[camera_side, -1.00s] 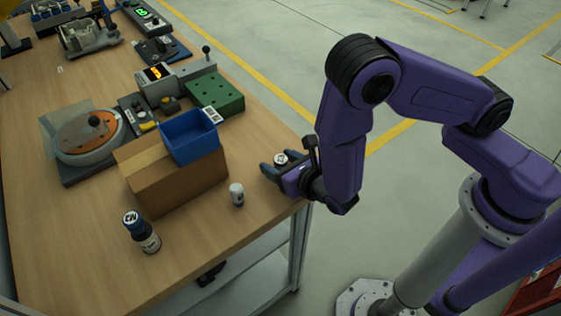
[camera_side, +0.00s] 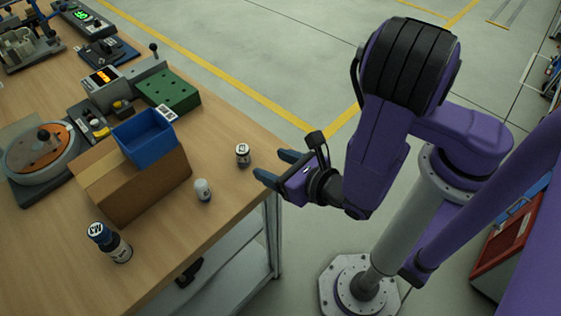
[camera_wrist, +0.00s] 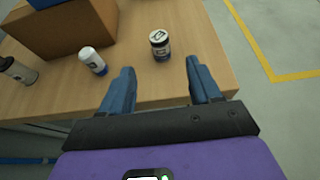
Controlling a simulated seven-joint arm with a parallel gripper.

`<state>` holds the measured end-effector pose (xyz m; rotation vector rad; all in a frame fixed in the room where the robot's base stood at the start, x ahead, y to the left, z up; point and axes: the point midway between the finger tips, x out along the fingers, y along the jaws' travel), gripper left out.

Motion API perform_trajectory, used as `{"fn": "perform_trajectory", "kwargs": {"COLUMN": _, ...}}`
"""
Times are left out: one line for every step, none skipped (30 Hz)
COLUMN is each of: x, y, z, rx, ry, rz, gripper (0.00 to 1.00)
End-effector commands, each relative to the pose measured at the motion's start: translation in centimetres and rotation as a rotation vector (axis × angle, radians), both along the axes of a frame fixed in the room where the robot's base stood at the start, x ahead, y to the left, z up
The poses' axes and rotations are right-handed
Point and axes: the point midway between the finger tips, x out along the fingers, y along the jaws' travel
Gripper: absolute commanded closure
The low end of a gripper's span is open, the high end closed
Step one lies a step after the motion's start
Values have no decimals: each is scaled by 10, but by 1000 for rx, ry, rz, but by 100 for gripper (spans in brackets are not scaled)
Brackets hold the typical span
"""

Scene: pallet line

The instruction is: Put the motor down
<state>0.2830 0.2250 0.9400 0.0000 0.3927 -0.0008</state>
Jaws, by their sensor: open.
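The motor (camera_side: 243,154), a small dark cylinder with a pale label and light top, stands upright on the wooden table near its right edge. It also shows in the wrist view (camera_wrist: 160,46), just beyond the fingertips. My gripper (camera_side: 277,167) is open and empty at the table's edge, to the right of the motor and clear of it. In the wrist view the two blue fingers (camera_wrist: 160,72) are spread apart with bare table between them.
A small white-topped bottle (camera_side: 203,190) stands left of the motor. A green block (camera_side: 168,92) lies farther back. The table's right edge (camera_side: 262,190) is close.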

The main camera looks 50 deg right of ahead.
Motion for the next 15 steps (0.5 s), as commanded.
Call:
{"fn": "perform_trajectory", "kwargs": {"x": -2, "y": 0, "z": 1, "rx": 0, "ry": 0, "rz": 2, "gripper": 37}}
{"fn": "perform_trajectory", "kwargs": {"x": -3, "y": 0, "z": 1, "rx": 0, "ry": 0, "rz": 2, "gripper": 37}}
{"fn": "perform_trajectory", "kwargs": {"x": -3, "y": 0, "z": 1, "rx": 0, "ry": 0, "rz": 2, "gripper": 37}}
{"fn": "perform_trajectory", "kwargs": {"x": -3, "y": 0, "z": 1, "rx": 0, "ry": 0, "rz": 1, "gripper": 37}}
{"fn": "perform_trajectory", "kwargs": {"x": -3, "y": 0, "z": 2, "rx": 1, "ry": 0, "rz": -2, "gripper": 37}}
{"fn": "perform_trajectory", "kwargs": {"x": -2, "y": -2, "z": 3, "rx": 7, "ry": 0, "rz": -13, "gripper": 37}}
{"fn": "perform_trajectory", "kwargs": {"x": -1, "y": -4, "z": 5, "rx": 14, "ry": 1, "rz": -29, "gripper": 37}}
{"fn": "perform_trajectory", "kwargs": {"x": 0, "y": -7, "z": 7, "rx": 26, "ry": 2, "rz": -49, "gripper": 37}}
{"fn": "perform_trajectory", "kwargs": {"x": 3, "y": -14, "z": 11, "rx": 47, "ry": 4, "rz": -90, "gripper": 37}}
{"fn": "perform_trajectory", "kwargs": {"x": 5, "y": -20, "z": 16, "rx": 67, "ry": 8, "rz": -129, "gripper": 37}}
{"fn": "perform_trajectory", "kwargs": {"x": 7, "y": -27, "z": 20, "rx": 89, "ry": 12, "rz": -177, "gripper": 37}}
{"fn": "perform_trajectory", "kwargs": {"x": 9, "y": -38, "z": 27, "rx": 126, "ry": 20, "rz": -248, "gripper": 37}}
{"fn": "perform_trajectory", "kwargs": {"x": 10, "y": -48, "z": 32, "rx": 156, "ry": 28, "rz": -310, "gripper": 37}}
{"fn": "perform_trajectory", "kwargs": {"x": 10, "y": -59, "z": 37, "rx": 189, "ry": 37, "rz": -375, "gripper": 37}}
{"fn": "perform_trajectory", "kwargs": {"x": 10, "y": -73, "z": 44, "rx": 233, "ry": 53, "rz": -462, "gripper": 37}}
